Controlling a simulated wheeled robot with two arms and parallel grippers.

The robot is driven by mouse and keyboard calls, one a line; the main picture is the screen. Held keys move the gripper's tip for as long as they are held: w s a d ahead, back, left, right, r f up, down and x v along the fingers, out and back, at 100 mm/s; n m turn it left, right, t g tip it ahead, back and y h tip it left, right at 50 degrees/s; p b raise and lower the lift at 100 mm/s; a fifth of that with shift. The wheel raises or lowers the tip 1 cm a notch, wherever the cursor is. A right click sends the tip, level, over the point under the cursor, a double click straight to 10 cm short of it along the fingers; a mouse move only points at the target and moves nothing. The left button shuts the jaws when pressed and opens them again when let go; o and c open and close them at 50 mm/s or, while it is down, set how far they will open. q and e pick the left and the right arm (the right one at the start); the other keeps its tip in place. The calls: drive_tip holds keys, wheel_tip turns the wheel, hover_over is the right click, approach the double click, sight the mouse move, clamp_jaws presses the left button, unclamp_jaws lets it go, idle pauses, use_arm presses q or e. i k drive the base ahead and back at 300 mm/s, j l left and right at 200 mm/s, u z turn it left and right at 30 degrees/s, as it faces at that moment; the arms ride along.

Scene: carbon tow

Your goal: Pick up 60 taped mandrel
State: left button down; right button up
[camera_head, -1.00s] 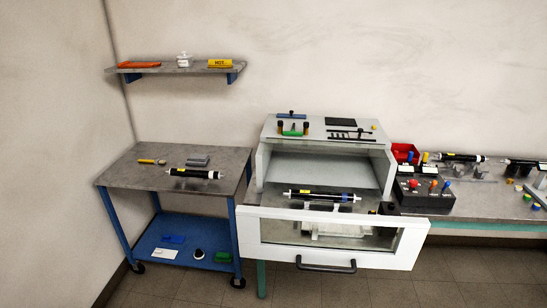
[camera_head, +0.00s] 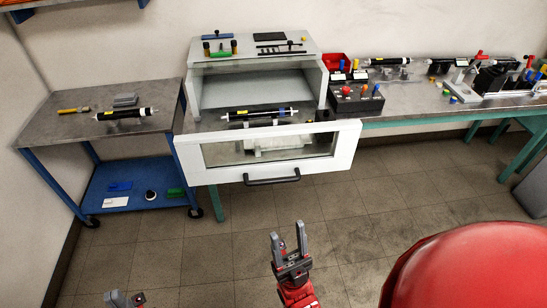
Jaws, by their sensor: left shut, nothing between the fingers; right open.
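Several black mandrels with pale ends are in view; their markings are too small to read. One mandrel (camera_head: 125,114) lies on the left cart top, with a yellow band near its middle. Another mandrel (camera_head: 259,114) with yellow and blue bands lies across supports in the open-fronted cabinet (camera_head: 258,60). Further mandrels (camera_head: 392,61) (camera_head: 452,66) rest on the right bench. My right gripper (camera_head: 288,236) is open and empty over the floor, well short of the bench. My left gripper (camera_head: 125,298) is shut and empty at the bottom edge, partly cut off.
The cabinet's white windowed front (camera_head: 269,151) hangs lowered, sticking out over the floor with its handle (camera_head: 272,180). The blue-legged cart (camera_head: 70,120) stands left. A control box (camera_head: 357,99) and red bin (camera_head: 334,67) sit on the bench (camera_head: 420,97). The floor (camera_head: 200,255) ahead is clear.

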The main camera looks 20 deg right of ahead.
sight(283, 112)
drive_tip(key=i+j+z, duration=0.1)
drive_tip(key=i+j, duration=0.2)
drive_tip(key=i, duration=0.2)
drive_tip(key=i+j+z, duration=0.1)
drive_tip(key=i+j, duration=0.25)
drive_tip(key=i, duration=0.2)
